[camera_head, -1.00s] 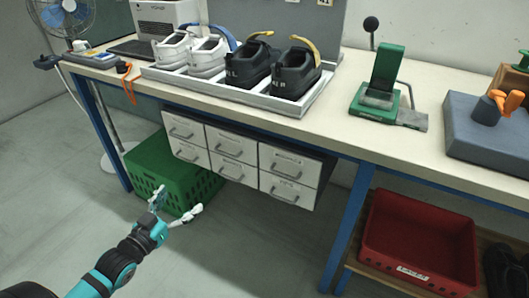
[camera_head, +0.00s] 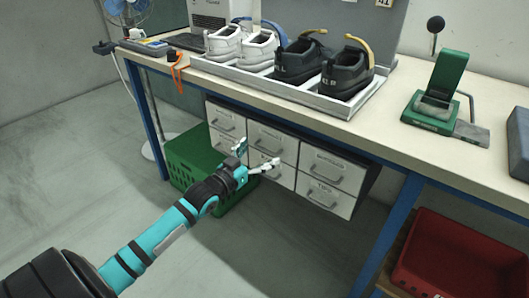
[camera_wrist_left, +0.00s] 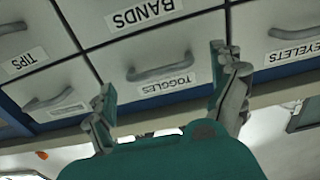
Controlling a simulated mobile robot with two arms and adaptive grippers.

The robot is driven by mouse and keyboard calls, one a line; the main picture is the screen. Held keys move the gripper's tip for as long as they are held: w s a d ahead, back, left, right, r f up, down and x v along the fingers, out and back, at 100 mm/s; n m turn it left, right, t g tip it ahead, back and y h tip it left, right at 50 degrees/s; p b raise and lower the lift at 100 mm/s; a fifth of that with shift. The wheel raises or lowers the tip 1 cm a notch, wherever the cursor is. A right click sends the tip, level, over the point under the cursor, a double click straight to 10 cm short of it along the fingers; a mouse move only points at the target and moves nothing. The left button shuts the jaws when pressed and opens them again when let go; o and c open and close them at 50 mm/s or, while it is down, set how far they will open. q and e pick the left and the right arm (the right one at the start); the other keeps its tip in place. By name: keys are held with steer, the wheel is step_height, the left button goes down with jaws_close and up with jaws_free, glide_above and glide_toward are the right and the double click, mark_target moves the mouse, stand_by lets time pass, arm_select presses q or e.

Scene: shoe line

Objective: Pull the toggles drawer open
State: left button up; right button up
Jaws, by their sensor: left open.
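The toggles drawer (camera_wrist_left: 185,92) is a pale drawer front with a TOGGLES label and a grey bar handle (camera_wrist_left: 155,71), seen upside down in the left wrist view. In the head view, it is the upper middle drawer (camera_head: 285,146) of the cabinet under the bench, and it looks shut. My left gripper (camera_head: 259,154) is in front of the middle drawers, fingers spread. In the left wrist view, its fingers (camera_wrist_left: 163,70) stand on either side of the handle, holding nothing. I cannot tell the exact gap to the drawer. My right gripper is not in view.
The BANDS (camera_wrist_left: 200,27), EYELETS (camera_wrist_left: 285,22) and TIPS (camera_wrist_left: 35,70) drawers surround it. A green crate (camera_head: 188,165) stands on the floor below left. The bench top (camera_head: 385,125) overhangs the cabinet. A blue bench leg (camera_head: 392,232) and red bin (camera_head: 455,262) are to the right.

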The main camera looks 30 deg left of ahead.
mark_target(264, 149)
arm_select(q)
steer(key=shift+w+d, duration=0.1)
steer(key=shift+w, duration=1.4)
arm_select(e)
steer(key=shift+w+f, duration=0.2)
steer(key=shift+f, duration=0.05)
arm_select(q)
steer(key=shift+c, duration=0.2)
